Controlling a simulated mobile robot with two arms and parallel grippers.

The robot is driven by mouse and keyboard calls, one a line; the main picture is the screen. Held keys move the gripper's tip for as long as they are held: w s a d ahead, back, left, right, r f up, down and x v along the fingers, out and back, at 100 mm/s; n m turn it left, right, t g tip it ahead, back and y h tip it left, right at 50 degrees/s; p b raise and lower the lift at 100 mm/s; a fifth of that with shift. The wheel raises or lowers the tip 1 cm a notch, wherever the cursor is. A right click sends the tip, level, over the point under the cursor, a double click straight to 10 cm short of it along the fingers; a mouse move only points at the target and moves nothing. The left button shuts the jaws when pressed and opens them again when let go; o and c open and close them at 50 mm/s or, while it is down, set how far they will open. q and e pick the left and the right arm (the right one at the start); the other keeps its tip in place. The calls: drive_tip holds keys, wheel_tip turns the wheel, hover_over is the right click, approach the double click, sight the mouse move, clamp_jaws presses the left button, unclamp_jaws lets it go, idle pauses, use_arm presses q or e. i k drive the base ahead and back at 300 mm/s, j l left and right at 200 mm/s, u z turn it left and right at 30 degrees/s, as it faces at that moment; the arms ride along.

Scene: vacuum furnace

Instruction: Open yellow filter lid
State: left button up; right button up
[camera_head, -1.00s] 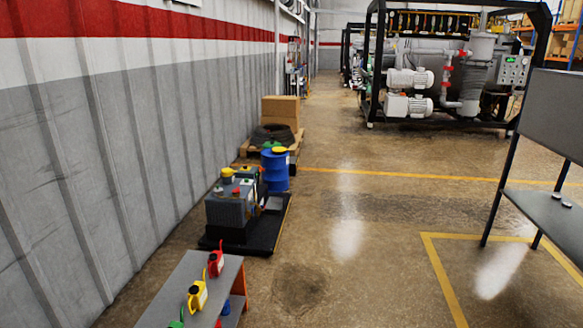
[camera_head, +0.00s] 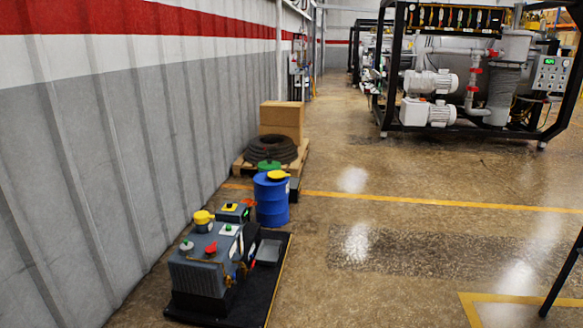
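A grey pump unit (camera_head: 200,275) stands on a black tray (camera_head: 278,250) on the floor at the lower left. A round yellow lid (camera_head: 203,216) sits on its top at the back left and looks closed. A red cap (camera_head: 211,248), a pale knob with green (camera_head: 187,244) and a green knob on a white plate (camera_head: 229,229) are also on top. A flat yellow plate with a dark knob (camera_head: 230,207) lies behind them. Neither of my grippers shows in this view.
A blue drum (camera_head: 271,202) with a yellow lid (camera_head: 278,175) stands behind the pump unit. A pallet (camera_head: 243,167) with a black coil (camera_head: 270,149) and cardboard box (camera_head: 282,119) is beyond. The wall (camera_head: 110,160) runs along the left. Floor (camera_head: 380,260) to the right is clear.

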sight(203, 217)
drive_tip(key=i, duration=2.2)
